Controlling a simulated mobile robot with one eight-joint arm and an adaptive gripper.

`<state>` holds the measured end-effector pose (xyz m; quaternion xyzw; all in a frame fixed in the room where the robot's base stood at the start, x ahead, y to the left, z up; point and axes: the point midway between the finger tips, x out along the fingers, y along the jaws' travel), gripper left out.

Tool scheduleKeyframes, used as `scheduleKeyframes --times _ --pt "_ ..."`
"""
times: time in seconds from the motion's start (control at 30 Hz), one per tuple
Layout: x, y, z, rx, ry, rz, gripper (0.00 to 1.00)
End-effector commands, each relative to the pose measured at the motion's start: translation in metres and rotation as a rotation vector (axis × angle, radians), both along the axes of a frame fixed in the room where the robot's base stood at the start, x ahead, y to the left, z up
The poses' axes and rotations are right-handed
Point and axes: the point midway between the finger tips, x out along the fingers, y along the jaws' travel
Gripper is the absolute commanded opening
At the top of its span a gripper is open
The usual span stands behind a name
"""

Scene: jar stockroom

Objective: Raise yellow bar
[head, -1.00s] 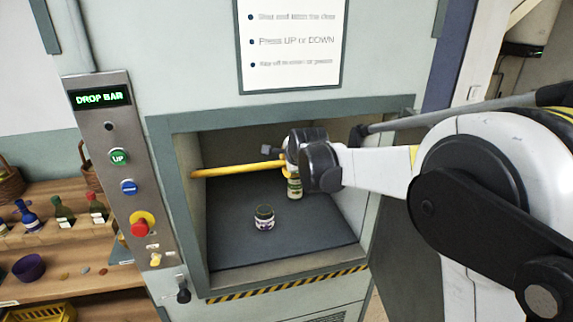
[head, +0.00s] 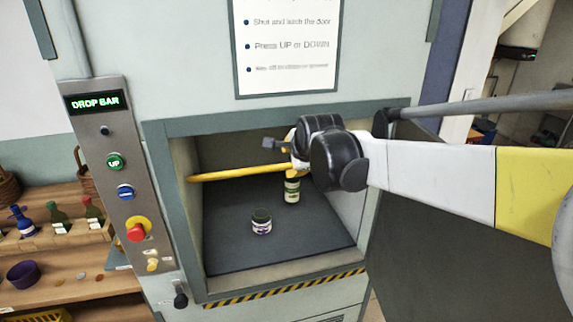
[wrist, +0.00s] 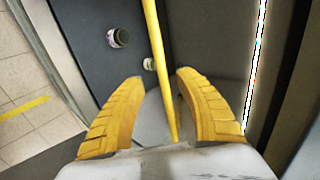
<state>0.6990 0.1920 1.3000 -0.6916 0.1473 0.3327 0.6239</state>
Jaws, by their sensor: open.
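The yellow bar (head: 238,172) crosses the opening of the lift compartment about level, from its left side to my gripper. It also shows in the wrist view (wrist: 157,60), running between my two yellow fingers. My gripper (wrist: 164,98) is open, with one finger on each side of the bar and apart from it in that view. The panel display (head: 93,102) reads "DROP BAR".
The control panel (head: 115,180) is left of the opening. The door (head: 425,235) stands open at right. Shelves with bottles (head: 60,218) are at far left.

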Motion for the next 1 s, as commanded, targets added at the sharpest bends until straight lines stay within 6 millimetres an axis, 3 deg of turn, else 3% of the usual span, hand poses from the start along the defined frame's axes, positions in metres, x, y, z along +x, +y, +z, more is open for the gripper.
scheduleKeyframes --times 0.13,0.43,0.57,0.67,0.8,1.0 --pt "-0.01 -0.003 0.009 0.0 0.0 0.0 0.41" --pt "-0.012 -0.003 0.01 0.0 0.0 0.0 0.41" --pt "-0.018 -0.01 0.008 -0.023 -0.001 0.012 0.03" --pt "-0.042 -0.031 -0.001 -0.107 -0.007 0.063 0.0" --pt "-0.104 -0.079 -0.028 -0.325 -0.009 0.206 0.0" --pt "-0.174 -0.122 -0.064 -0.563 -0.005 0.391 0.0"
